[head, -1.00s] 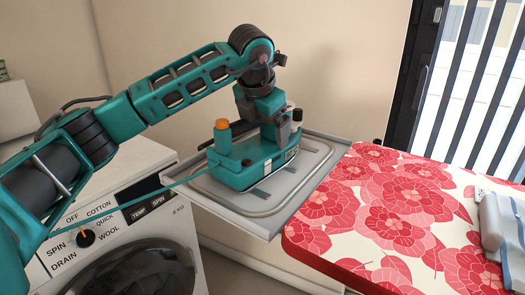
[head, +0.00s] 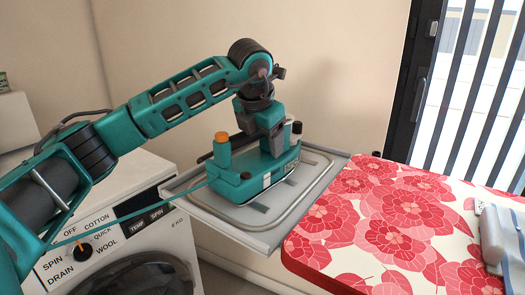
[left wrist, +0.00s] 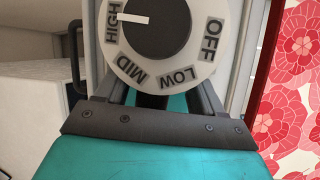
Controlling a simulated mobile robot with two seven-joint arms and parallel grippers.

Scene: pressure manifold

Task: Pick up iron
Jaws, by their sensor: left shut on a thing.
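The teal iron (head: 235,188), with an orange-capped post on top, is over the grey metal rest tray (head: 245,237) at the ironing board's left end. Whether its base touches the tray is hard to tell. My left gripper (head: 272,150) comes down from above and is shut on the iron's upper part, partly hiding it. In the left wrist view, a dial (left wrist: 150,30) marked HIGH, MID, LOW and OFF shows beyond the gripper; its white mark points toward HIGH. My right gripper is not in view.
The ironing board with a red flower cover (head: 400,215) lies right of the tray. Folded cloth (head: 500,240) lies at its right edge. A washing machine (head: 130,245) stands at the left front. A thin teal cord (head: 130,215) runs left from the iron. A wall is close behind.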

